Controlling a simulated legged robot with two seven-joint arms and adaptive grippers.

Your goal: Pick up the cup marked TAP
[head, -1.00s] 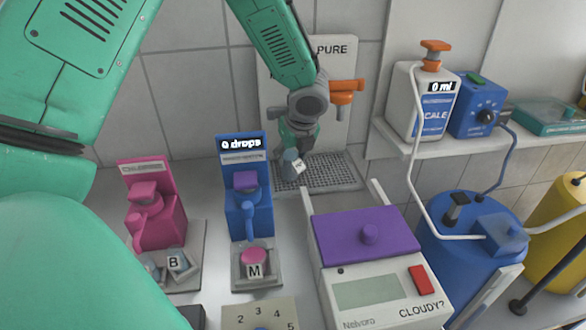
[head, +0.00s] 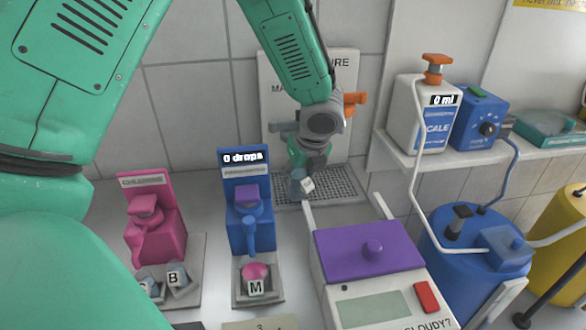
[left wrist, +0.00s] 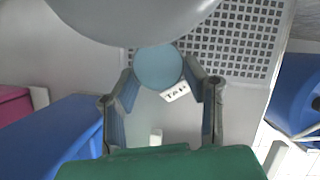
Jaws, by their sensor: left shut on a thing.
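The cup marked TAP (left wrist: 158,66) is a blue-grey round cup with a white tag (left wrist: 175,92) reading TAP in the left wrist view. My left gripper (left wrist: 160,78) is shut on it, one finger on each side. In the head view the small grey-blue cup (head: 298,186) shows under my left gripper (head: 302,177), at the front left of the perforated drain grate (head: 335,187). I cannot tell whether its base touches the surface below. My right gripper is not in view.
A blue dropper stand (head: 247,225) with a cup marked M (head: 255,287) and a pink dispenser (head: 155,232) with a cup marked B (head: 173,280) stand left. A purple-lidded tester (head: 370,250) is close in front. An orange tap (head: 354,104) is behind my arm.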

